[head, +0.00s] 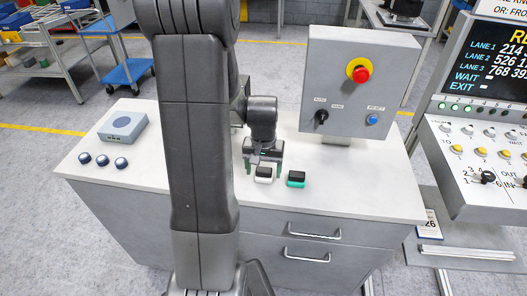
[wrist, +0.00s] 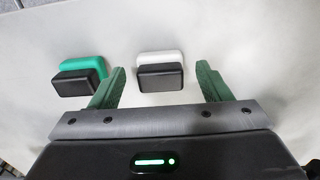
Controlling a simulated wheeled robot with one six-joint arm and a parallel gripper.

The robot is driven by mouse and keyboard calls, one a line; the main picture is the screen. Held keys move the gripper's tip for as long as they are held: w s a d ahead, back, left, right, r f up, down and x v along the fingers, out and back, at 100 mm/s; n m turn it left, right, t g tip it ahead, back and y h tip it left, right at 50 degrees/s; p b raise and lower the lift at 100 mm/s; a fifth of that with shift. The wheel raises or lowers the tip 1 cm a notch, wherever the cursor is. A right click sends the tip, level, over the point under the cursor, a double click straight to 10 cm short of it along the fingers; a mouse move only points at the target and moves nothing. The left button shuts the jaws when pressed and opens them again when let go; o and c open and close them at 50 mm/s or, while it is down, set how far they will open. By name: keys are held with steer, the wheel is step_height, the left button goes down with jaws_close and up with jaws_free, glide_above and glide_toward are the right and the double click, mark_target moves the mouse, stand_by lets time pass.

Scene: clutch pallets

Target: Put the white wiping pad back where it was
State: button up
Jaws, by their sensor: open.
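The white wiping pad (head: 264,178) has a black block on top and stands on the white worktop, near its front edge. In the wrist view the white pad (wrist: 161,58) shows behind its black part, between the two green fingers and ahead of their tips. My gripper (head: 263,167) is open above and around the pad in the head view. In the wrist view my gripper (wrist: 161,78) holds nothing. I cannot tell whether a finger touches the pad. A green pad (head: 296,183) with a black top stands just right of the white one; it also shows in the wrist view (wrist: 99,64).
A grey control box (head: 345,90) with a red button stands at the worktop's back right. A blue-grey box (head: 122,126) and several dark round knobs (head: 102,160) are at the left. The worktop (head: 370,185) is clear right of the green pad.

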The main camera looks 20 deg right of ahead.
mark_target(264, 172)
step_height(264, 172, up, 10)
stand_by(0.4)
